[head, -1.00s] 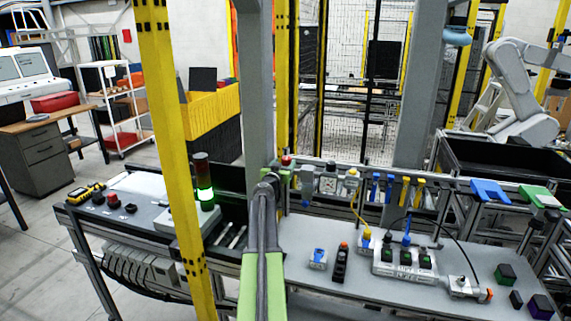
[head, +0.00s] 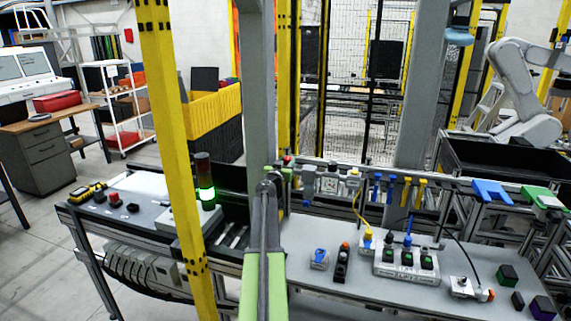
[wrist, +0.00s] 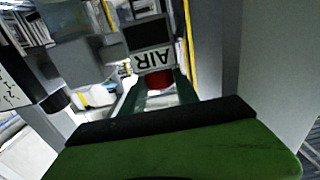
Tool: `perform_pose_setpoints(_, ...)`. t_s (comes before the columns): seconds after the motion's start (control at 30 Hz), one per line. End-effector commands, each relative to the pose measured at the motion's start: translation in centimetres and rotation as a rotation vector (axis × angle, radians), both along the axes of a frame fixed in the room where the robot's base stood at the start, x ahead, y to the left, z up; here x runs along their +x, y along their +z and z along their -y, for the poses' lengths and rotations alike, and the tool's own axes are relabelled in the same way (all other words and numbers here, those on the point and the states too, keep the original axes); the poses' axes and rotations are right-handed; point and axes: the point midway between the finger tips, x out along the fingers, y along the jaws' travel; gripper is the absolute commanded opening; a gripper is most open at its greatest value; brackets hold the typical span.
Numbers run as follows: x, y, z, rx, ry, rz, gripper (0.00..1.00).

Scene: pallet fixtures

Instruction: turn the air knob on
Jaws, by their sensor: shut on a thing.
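The red air knob (wrist: 159,79) shows in the wrist view just below a white label reading AIR (wrist: 152,60), which appears upside down. My gripper (wrist: 160,92) has its two dark green fingers on either side of the knob and is shut on it. The finger ends partly cover the knob, so its exact turn angle cannot be told. In the head view my green arm reaches up from the bottom middle, and my gripper (head: 272,178) is mostly hidden behind my own wrist, beside the rail at the back of the bench.
A grey post (head: 256,90) stands close behind my gripper, and a yellow post (head: 172,150) stands to its left.

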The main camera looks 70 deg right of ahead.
Motion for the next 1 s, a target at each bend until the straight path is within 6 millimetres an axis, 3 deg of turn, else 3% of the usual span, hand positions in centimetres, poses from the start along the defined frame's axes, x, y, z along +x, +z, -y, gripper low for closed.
perform_pose_setpoints(0.27,-0.2,0.0,0.9,0.001,0.048,0.002,0.0)
perform_pose_setpoints(1.0,-0.9,0.0,1.3,0.001,0.407,0.003,0.0)
